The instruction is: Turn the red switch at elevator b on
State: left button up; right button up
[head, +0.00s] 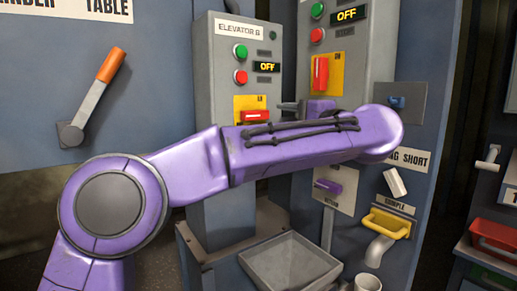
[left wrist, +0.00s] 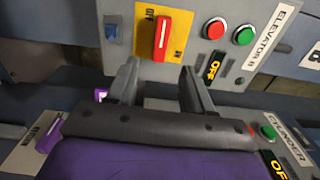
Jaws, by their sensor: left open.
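Elevator B's grey box (head: 207,70) has a white name label and a display reading OFF (head: 266,67). Its red switch (head: 254,115) sits on a yellow plate, partly hidden by my left arm, with its handle level. In the left wrist view the red switch (left wrist: 162,36) is just beyond my fingertips. My left gripper (head: 284,106) is to the right of the switch, mostly hidden by my purple arm. In the left wrist view my left gripper (left wrist: 160,70) is open and empty, its fingers short of the handle. My right gripper is out of view.
A second box (head: 371,62) with its own red switch (head: 320,72) on a yellow plate stands close on the right. An orange-handled lever (head: 100,85) is at the left. A grey hopper (head: 290,260) and a yellow handle (head: 387,222) are below.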

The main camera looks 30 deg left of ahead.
aim_at(258, 115)
pick_arm(q)
jog(key=p+x, duration=0.1)
jog(key=x, duration=0.9)
jog(key=shift+a+r, duration=0.15)
jog(key=shift+a, duration=0.15)
grip_shut()
